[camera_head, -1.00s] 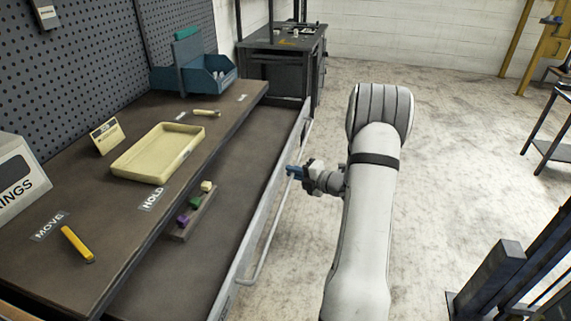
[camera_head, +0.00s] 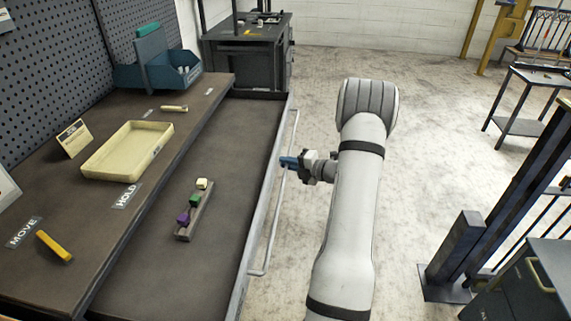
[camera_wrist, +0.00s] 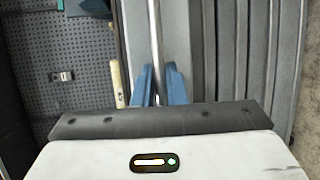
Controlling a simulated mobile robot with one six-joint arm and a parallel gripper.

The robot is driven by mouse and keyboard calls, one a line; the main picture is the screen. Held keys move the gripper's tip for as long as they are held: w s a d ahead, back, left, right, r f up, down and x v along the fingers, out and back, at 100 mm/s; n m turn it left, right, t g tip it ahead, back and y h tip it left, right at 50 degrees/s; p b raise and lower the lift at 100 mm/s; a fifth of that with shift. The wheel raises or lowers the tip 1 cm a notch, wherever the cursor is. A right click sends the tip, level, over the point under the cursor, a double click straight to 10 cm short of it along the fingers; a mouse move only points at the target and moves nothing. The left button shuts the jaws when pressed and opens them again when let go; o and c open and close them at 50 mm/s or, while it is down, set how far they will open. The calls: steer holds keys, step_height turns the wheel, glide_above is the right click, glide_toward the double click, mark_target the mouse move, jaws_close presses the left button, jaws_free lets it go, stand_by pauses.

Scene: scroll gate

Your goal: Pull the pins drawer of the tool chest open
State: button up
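A wide dark drawer (camera_head: 222,245) stands well out from under the bench top, with a pale metal front. Its long thin bar handle (camera_head: 274,222) runs along the outer side of that front. My gripper (camera_head: 289,162), with blue fingertips, is at the handle's middle. In the wrist view the handle (camera_wrist: 155,45) runs down between the two fingers (camera_wrist: 159,88), which are closed around it. A small rack (camera_head: 198,213) with purple, green and cream blocks lies in the drawer. I cannot read a drawer label.
The bench top (camera_head: 80,225) carries a cream tray (camera_head: 100,172), a yellow bar (camera_head: 55,246), a small cream rod (camera_head: 174,108) and a blue bin (camera_head: 135,76). The floor (camera_head: 430,150) right of my arm is open. A dark post (camera_head: 458,245) stands farther right.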

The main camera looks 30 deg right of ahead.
steer(key=o, duration=0.3)
steer(key=shift+w+d+f, duration=0.1)
steer(key=shift+d, duration=0.05)
steer(key=shift+o, duration=0.7)
steer(key=v, duration=0.7)
steer(key=shift+s, duration=0.4)
steer(key=shift+d, duration=0.1)
